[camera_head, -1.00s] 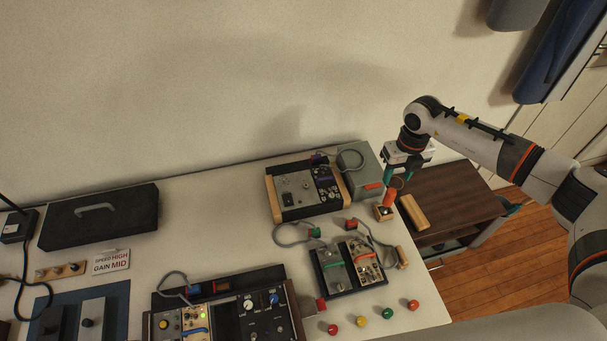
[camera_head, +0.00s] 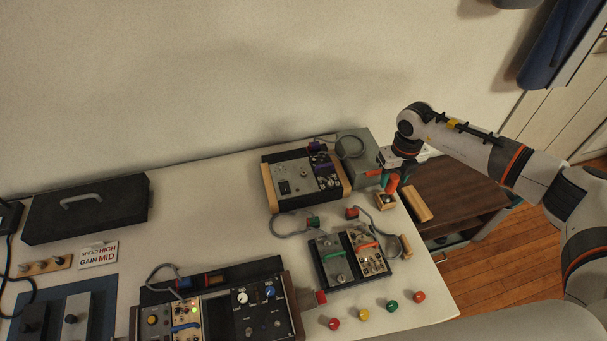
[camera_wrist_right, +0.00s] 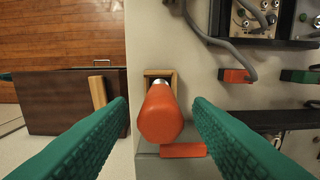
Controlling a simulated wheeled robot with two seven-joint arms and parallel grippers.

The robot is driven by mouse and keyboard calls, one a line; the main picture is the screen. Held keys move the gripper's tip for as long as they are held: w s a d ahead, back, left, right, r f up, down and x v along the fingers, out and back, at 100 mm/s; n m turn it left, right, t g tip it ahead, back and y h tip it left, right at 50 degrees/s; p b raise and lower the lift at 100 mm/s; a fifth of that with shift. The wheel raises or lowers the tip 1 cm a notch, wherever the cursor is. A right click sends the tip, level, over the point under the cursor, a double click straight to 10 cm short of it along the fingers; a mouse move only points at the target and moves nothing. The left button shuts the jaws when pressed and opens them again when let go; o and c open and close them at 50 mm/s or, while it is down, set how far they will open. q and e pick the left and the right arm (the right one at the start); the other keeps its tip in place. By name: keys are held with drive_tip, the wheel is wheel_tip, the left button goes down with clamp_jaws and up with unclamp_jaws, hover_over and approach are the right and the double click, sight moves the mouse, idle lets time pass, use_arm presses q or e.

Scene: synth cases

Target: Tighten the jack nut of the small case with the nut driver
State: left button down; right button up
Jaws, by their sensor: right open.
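The nut driver (camera_head: 392,185) has an orange handle and stands in a small wooden holder (camera_head: 386,202) at the table's right edge. In the right wrist view its handle (camera_wrist_right: 161,114) points up at the camera, above the wooden holder (camera_wrist_right: 150,75). My right gripper (camera_head: 389,181) is open, its green fingers on either side of the handle, with gaps visible on both sides in the wrist view. The small case (camera_head: 324,280), a black frame with two panels, lies left of and nearer than the holder. Its jack nut is too small to make out. My left gripper is out of view.
A wood-sided case (camera_head: 270,187) and a grey box (camera_head: 357,150) stand behind. A larger case (camera_head: 292,296) is at the front. Cables with red and green plugs lie around the small case. Several coloured knobs (camera_head: 364,314) line the front. A brown cabinet (camera_head: 455,190) stands right.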

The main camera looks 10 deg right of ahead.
drive_tip(key=shift+c, duration=0.6)
clamp_jaws()
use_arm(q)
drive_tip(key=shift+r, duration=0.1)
use_arm(e)
drive_tip(key=shift+r, duration=0.1)
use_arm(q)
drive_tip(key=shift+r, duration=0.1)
use_arm(e)
drive_tip(key=shift+r, duration=0.15)
